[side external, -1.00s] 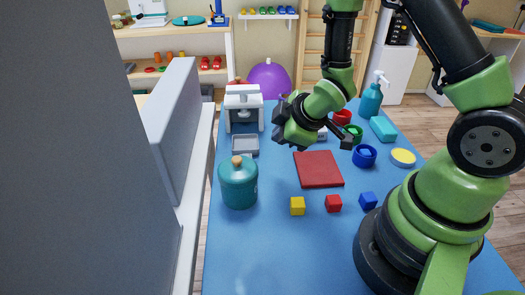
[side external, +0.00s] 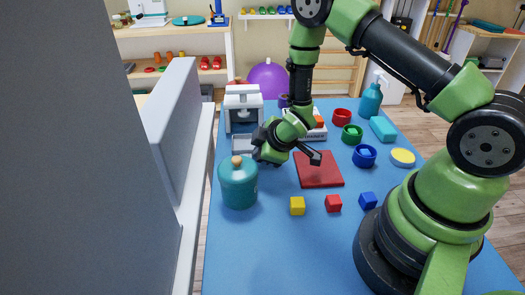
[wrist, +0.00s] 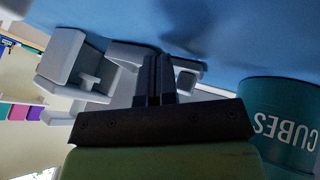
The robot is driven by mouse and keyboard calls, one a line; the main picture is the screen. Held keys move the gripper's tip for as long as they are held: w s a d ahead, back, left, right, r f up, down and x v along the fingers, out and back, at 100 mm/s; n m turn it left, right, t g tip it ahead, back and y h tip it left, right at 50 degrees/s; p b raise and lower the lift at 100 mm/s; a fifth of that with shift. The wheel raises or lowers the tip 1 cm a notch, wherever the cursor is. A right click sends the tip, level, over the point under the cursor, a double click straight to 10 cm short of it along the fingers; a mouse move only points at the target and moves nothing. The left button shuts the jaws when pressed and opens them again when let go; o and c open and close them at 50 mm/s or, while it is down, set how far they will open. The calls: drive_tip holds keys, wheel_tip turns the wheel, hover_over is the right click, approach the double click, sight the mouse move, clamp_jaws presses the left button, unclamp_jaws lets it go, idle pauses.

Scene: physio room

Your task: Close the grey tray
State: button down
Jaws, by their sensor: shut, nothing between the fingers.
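The grey tray (side external: 241,144) sticks out at the front foot of a white device (side external: 243,98) on the blue table. My gripper (side external: 258,142) is just right of the tray and hides part of it in the side view. In the wrist view, my shut fingers (wrist: 155,78) stand in front of the tray (wrist: 187,70) and the white device (wrist: 68,60). The fingers hold nothing. I cannot tell whether they touch the tray.
A teal jar (side external: 238,184) marked CUBES stands close in front of my gripper. A red mat (side external: 320,170) lies to the right, with yellow (side external: 297,206), red (side external: 333,203) and blue (side external: 368,201) cubes before it.

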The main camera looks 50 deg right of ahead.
drive_tip(key=w+d, duration=0.6)
drive_tip(key=shift+w+d, duration=0.15)
drive_tip(key=shift+w, duration=0.05)
drive_tip(key=shift+w+d, duration=0.2)
drive_tip(key=shift+d, duration=0.1)
